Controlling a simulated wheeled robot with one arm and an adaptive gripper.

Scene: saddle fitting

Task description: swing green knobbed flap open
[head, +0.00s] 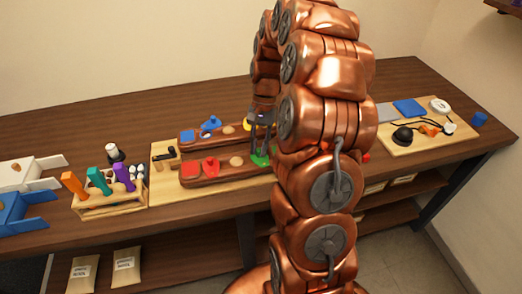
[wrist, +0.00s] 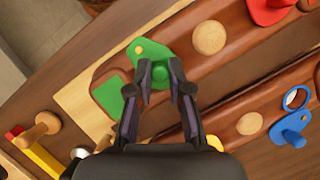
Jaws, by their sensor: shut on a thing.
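The green knobbed flap (wrist: 151,50) lies on a brown wooden rail, with a yellow pivot dot near its upper left edge in the wrist view. Its round green knob (wrist: 160,71) stands between my fingertips. My gripper (wrist: 161,78) is shut on this knob. A green square (wrist: 107,98) shows uncovered on the rail to the left of the flap. In the head view my gripper (head: 261,138) reaches down at the right end of the front rail, where a bit of the green flap (head: 260,159) shows. My arm hides much around it.
The front rail (head: 222,176) also carries a red flap (head: 211,165) and a wooden knob (wrist: 209,37). The parallel rear rail holds a blue flap (head: 210,124). A peg rack (head: 110,201) stands left, and a board (head: 430,145) with small parts lies right.

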